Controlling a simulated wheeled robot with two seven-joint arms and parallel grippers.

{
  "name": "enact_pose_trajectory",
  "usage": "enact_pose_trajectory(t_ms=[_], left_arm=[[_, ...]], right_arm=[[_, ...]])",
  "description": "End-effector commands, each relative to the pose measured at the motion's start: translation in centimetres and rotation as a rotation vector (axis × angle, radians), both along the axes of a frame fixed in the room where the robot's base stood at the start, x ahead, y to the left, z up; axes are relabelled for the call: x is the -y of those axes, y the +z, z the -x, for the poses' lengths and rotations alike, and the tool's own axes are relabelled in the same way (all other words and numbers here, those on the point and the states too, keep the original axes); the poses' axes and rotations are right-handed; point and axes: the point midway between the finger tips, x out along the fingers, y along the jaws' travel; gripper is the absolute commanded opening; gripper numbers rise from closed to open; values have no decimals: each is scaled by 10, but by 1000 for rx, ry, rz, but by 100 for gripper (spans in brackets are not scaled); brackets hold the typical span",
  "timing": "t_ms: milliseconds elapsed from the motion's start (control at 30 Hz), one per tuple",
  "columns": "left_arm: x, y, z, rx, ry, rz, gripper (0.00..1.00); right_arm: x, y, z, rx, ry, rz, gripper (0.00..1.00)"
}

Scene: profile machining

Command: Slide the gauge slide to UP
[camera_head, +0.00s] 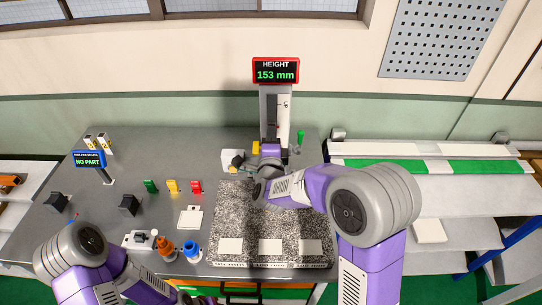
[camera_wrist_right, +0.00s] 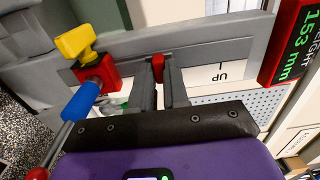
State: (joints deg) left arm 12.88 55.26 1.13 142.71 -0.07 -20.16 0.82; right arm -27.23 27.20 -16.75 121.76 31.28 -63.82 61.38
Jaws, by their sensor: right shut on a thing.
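The height gauge (camera_head: 265,105) stands upright at the back of the grey bench, with a red-framed display (camera_head: 275,71) reading 153 mm. Its display also shows at the right of the right wrist view (camera_wrist_right: 292,45). My right gripper (camera_wrist_right: 158,85) is shut on a small red piece of the gauge slide (camera_wrist_right: 157,62) by the grey column, close to the printed UP mark (camera_wrist_right: 222,72). A red block with a yellow knob (camera_wrist_right: 76,43) and a blue part sits left of the fingers. In the head view my right arm partly covers the gauge's lower part. My left arm is at lower left; its fingers are not visible.
A speckled plate (camera_head: 235,215) lies before the gauge. Green, yellow and red clips (camera_head: 172,186), a white pad (camera_head: 190,218) and orange and blue items (camera_head: 165,248) stand to the left. A NO PART display (camera_head: 88,160) stands far left. Shelves (camera_head: 420,185) are at right.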

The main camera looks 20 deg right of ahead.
Motion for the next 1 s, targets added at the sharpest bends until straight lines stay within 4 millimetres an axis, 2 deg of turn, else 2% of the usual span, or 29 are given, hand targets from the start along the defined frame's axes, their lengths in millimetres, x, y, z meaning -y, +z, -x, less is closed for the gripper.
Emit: enact_pose_trajectory(t_ms=[600,1000], left_arm=[[0,9,0,0,0,0,43],[0,9,0,0,0,0,43]], right_arm=[[0,27,0,6,-1,1,0],[0,28,0,5,-1,0,0]])
